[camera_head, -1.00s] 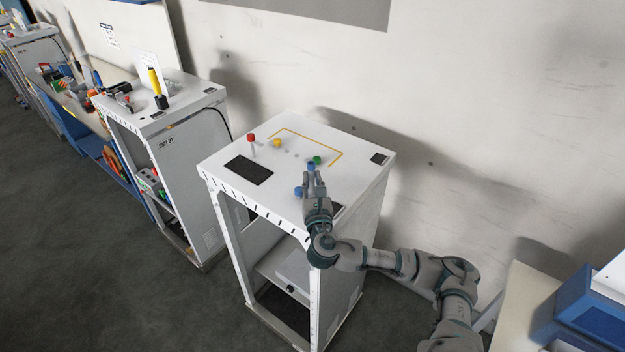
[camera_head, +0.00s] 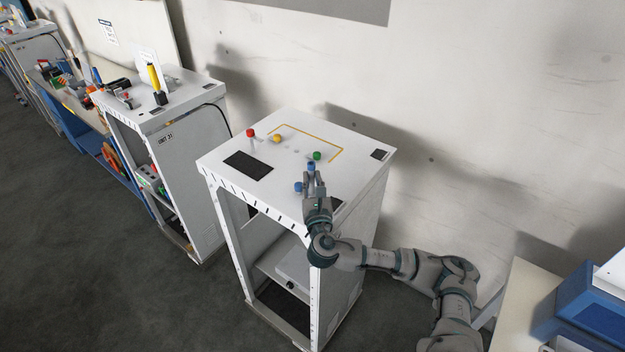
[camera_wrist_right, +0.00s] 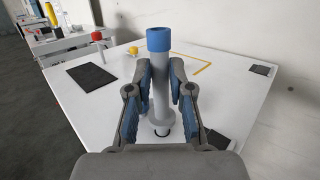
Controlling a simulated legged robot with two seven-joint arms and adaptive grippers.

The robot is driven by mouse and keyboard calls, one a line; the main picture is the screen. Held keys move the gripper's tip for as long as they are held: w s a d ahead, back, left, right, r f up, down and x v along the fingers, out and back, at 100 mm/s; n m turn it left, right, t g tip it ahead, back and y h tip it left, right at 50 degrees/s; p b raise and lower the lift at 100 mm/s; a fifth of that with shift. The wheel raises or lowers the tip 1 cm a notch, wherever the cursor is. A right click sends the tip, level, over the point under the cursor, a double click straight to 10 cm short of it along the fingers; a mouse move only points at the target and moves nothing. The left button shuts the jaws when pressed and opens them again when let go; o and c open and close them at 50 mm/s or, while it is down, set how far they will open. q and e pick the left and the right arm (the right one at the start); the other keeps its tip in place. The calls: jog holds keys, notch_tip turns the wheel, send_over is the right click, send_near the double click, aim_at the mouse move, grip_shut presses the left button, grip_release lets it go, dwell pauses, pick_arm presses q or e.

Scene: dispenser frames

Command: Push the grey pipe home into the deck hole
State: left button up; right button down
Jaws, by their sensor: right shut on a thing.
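The grey pipe (camera_wrist_right: 159,88) with a blue cap (camera_wrist_right: 159,39) stands upright above the white deck (camera_wrist_right: 228,95). My right gripper (camera_wrist_right: 161,72) is shut on the pipe, one finger on each side, below the cap. The pipe's wider foot is low at the deck, with a dark arc of the hole (camera_wrist_right: 162,134) showing at it. I cannot tell how deep the foot sits. In the head view the pipe's blue cap (camera_head: 311,166) shows just beyond my right gripper (camera_head: 317,181), near the deck's front right. My left gripper is not in view.
The deck tops an open white cabinet. A wall stands behind. A bench with blue bins (camera_head: 590,318) is at right.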

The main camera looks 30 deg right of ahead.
jog(key=shift+f+b, duration=0.6)
jog(key=shift+f, duration=0.55)
jog(key=c, duration=1)
grip_release()
jog(key=shift+o, duration=0.2)
jog(key=v, duration=1.2)
